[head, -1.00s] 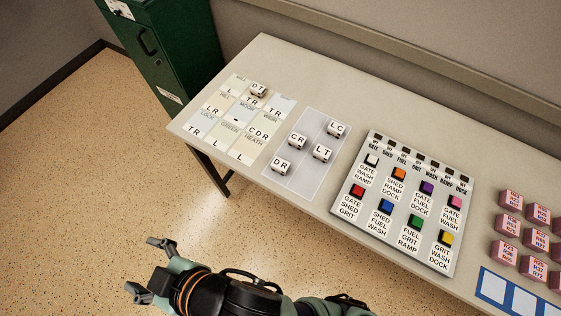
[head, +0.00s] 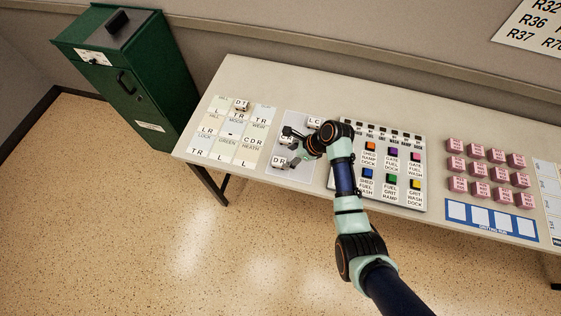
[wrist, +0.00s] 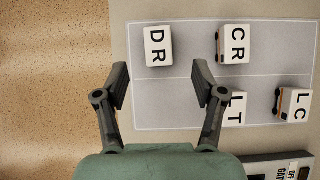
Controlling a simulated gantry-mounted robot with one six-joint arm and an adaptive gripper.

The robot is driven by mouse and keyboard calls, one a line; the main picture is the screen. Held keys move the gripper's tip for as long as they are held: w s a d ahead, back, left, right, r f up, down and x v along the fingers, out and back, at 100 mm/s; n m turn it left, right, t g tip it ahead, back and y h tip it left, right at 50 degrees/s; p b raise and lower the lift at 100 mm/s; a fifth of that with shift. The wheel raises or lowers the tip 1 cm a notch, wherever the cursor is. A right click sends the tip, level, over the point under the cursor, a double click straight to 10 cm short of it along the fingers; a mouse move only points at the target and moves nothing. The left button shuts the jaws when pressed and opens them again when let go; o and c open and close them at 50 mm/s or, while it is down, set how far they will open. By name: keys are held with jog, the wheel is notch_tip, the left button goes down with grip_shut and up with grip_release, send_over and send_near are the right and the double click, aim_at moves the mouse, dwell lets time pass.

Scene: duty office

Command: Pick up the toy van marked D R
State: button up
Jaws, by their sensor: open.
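The toy van marked D R (wrist: 158,46) is a small white block with black letters on a grey mat (wrist: 180,100). In the wrist view it lies ahead of my gripper (wrist: 163,88), roughly in line with the gap between the fingers and apart from them. My gripper is open and empty. In the head view my gripper (head: 291,147) is over the mat, and the D R van (head: 278,161) shows just left of it. The van marked C R (wrist: 234,44) sits right of the D R van. The van marked L T (wrist: 236,108) is partly hidden by the right finger.
The van marked L C (wrist: 292,104) is at the mat's right. A panel of coloured buttons (head: 418,197) stands right of the mat. A lettered chart (head: 232,139) with a D T van (head: 240,104) is left. Pink blocks (head: 482,162) are further right.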

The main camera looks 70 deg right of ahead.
aim_at(279, 161)
jog(key=b+x, duration=0.2)
jog(key=x, duration=0.5)
jog(key=shift+w+a, duration=0.15)
jog(key=shift+r, duration=0.15)
jog(key=c, duration=1.2)
